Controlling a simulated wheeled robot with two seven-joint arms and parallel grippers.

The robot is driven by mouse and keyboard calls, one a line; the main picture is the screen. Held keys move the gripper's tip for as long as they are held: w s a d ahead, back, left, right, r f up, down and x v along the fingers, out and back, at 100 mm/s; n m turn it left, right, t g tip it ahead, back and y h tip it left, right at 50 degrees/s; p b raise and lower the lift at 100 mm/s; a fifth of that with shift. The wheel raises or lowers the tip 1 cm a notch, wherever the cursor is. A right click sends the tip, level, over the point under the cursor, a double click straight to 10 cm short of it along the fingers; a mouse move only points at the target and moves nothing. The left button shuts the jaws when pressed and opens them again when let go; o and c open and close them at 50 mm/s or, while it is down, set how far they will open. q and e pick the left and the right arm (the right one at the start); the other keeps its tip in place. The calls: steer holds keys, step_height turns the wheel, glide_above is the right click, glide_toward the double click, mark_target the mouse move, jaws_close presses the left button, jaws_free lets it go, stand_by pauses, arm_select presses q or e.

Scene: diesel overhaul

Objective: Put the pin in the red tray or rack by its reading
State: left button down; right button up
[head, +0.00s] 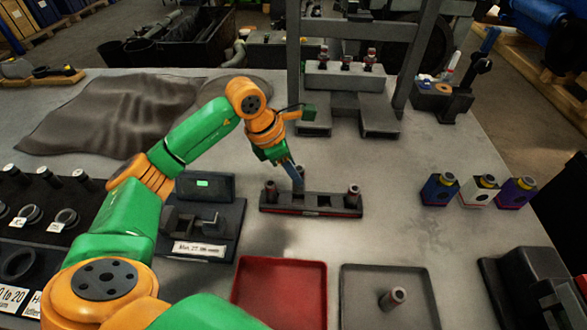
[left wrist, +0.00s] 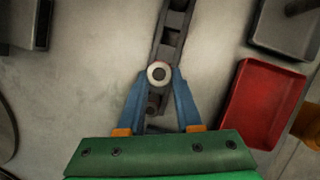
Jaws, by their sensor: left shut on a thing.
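My left gripper (head: 296,178) is shut on a pin, whose pale ring-shaped end (left wrist: 159,73) shows between the blue fingertips in the left wrist view. The gripper is at the middle of the dark rack (head: 330,211); I cannot tell whether the pin sits in a hole or just above it. Two more pins stand in the rack, at its left end (head: 270,192) and right end (head: 353,194). The red tray (head: 280,262) is empty in its visible part, in front of the rack. A measuring device (head: 205,187) with a lit green display stands at the left; its reading is too small to read.
A grey tray (head: 432,295) right of the red tray holds one pin (head: 392,298). A grey press frame (head: 345,80) stands behind the rack. A dark cloth (head: 120,110) lies at the back left.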

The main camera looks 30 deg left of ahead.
arm_select(q)
steer(key=shift+f, duration=0.2)
steer(key=shift+f+b, duration=0.4)
steer(key=shift+b, duration=0.25)
steer(key=shift+f, duration=0.15)
steer(key=shift+f+b, duration=0.45)
steer(key=shift+b, duration=0.1)
steer(key=shift+f, duration=0.1)
steer(key=shift+f+b, duration=0.5)
steer(key=shift+b, duration=0.05)
steer(key=shift+f, duration=0.15)
stand_by(0.3)
steer(key=shift+f+b, duration=0.4)
steer(key=shift+b, duration=0.15)
steer(key=shift+f, duration=0.15)
